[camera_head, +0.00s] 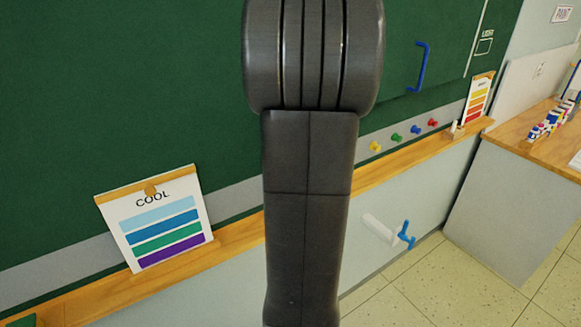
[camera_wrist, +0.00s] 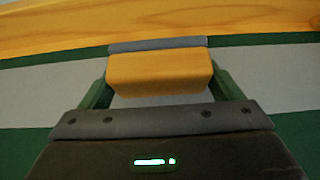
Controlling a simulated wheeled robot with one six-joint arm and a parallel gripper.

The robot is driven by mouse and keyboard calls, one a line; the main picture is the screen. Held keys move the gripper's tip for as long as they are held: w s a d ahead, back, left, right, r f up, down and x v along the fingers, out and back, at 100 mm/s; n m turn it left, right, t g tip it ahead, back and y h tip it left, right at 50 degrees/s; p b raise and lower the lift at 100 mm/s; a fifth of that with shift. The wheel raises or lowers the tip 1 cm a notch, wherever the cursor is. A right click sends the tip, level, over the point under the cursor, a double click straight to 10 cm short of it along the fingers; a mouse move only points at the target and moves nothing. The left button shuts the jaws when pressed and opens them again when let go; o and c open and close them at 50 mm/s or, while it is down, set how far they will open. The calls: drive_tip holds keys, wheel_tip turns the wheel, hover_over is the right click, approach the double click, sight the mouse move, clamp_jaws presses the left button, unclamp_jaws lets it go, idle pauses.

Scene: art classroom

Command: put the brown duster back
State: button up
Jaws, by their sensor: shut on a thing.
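In the wrist view, the brown duster (camera_wrist: 158,74) is a yellowish-brown block with a grey strip along its far edge. My gripper (camera_wrist: 160,82) is shut on it, with a dark green finger at each side. The wooden ledge (camera_wrist: 150,20) of the board crosses the top of this view, beyond the duster. I cannot tell how far apart the duster and the ledge are. In the head view, my own arm fills the middle and hides the gripper and duster. The ledge (camera_head: 385,170) runs there below the green chalkboard (camera_head: 130,80).
A COOL colour chart (camera_head: 160,215) leans at the left part of the ledge. Coloured pins (camera_head: 397,138) sit on the grey strip right of my arm. A white item and another chart (camera_head: 478,97) are farther right. A blue handle (camera_head: 421,65) is on the board; a side counter (camera_head: 510,200) stands right.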

drive_tip(key=shift+w+a, duration=0.2)
drive_tip(key=shift+w, duration=0.15)
drive_tip(key=shift+s+d+f+b, duration=0.2)
drive_tip(key=shift+f+b, duration=0.2)
drive_tip(key=shift+f, duration=0.15)
drive_tip(key=shift+a+f+b, duration=0.1)
drive_tip(key=shift+f+b, duration=1.35)
drive_tip(key=shift+f, duration=1.35)
drive_tip(key=shift+f+b, duration=0.5)
drive_tip(key=shift+b, duration=0.05)
drive_tip(key=o, duration=0.8)
drive_tip(key=shift+c, duration=0.2)
drive_tip(key=shift+r, duration=0.1)
